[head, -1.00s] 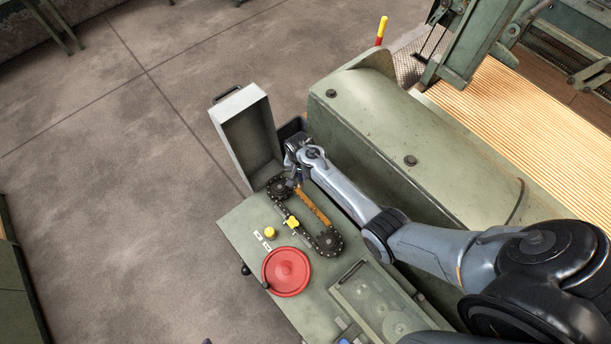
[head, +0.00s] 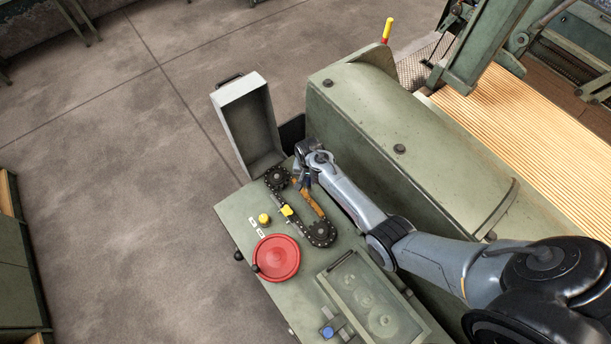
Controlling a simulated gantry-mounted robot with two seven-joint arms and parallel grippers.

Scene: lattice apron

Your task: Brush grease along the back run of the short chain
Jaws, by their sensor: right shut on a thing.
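The short chain (head: 291,222) loops around a far-left sprocket (head: 276,178) and a near-right sprocket (head: 319,232) on the green machine top. Its back run (head: 313,203) looks orange-brown; the front run is dark, with a yellow block (head: 286,210) at it. My right gripper (head: 304,183) points down over the far end of the back run, close to the far sprocket. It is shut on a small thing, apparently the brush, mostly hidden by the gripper. I cannot tell whether its tip touches the chain. My left gripper is not in view.
An open grey-green box-shaped cover (head: 250,125) stands beyond the chain. A red handwheel (head: 276,258) and a yellow knob (head: 264,218) sit left of it. A long rounded green housing (head: 380,130) rises behind my right arm. A windowed panel (head: 368,300) lies nearer.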

